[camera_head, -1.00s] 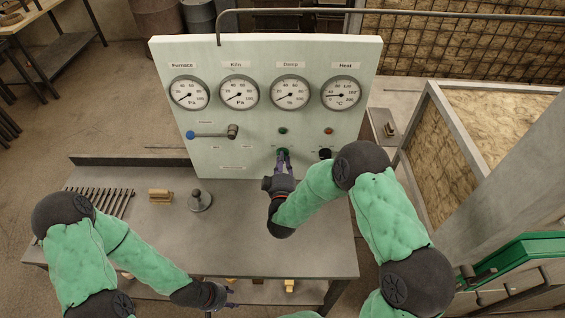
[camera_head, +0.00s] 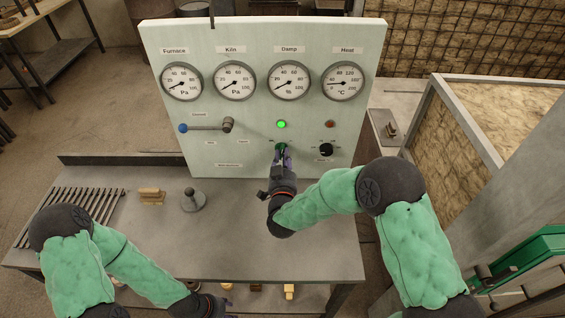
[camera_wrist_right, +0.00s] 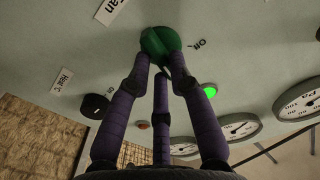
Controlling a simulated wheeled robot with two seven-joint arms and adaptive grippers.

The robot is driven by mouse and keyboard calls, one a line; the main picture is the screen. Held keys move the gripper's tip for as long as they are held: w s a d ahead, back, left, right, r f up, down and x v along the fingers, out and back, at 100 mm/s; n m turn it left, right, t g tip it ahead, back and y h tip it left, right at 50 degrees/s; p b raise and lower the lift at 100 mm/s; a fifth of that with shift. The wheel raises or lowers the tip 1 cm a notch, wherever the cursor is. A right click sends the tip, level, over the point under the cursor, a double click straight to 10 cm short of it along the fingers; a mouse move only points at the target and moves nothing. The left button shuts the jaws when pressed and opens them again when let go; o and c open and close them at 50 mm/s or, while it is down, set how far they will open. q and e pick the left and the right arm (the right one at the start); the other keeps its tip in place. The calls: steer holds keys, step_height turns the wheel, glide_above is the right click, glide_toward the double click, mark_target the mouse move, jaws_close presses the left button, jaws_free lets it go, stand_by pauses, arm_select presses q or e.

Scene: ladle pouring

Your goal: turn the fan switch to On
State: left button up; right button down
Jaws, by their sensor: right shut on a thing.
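The fan switch, a green knob (camera_wrist_right: 160,42), is on the pale green panel (camera_head: 215,55), with "Fan" and "On" labels beside it in the right wrist view. My right gripper (camera_head: 281,152) is shut on the knob, its purple fingers around it; in the right wrist view the fingertips (camera_wrist_right: 163,72) touch its sides. The fingers hide most of the knob in the head view. The green lamp (camera_head: 281,125) above the knob is lit; it also glows in the right wrist view (camera_wrist_right: 210,91). My left gripper (camera_head: 222,303) is at the bottom edge, partly cut off, its jaws unclear.
A black knob (camera_head: 326,149) and a dark red lamp (camera_head: 329,124) are right of the fan switch. A row of gauges (camera_head: 235,81) runs above. The bench (camera_head: 240,245) has clear room in front.

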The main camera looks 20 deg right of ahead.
steer(key=shift+f+m+b, duration=0.15)
steer(key=shift+m+b, duration=1.2)
steer(key=shift+m, duration=0.3)
steer(key=shift+f+m+b, duration=0.1)
steer(key=shift+m+b, duration=1.25)
steer(key=shift+m, duration=0.3)
steer(key=c, duration=1.1)
jaws_free()
steer(key=shift+d, duration=0.1)
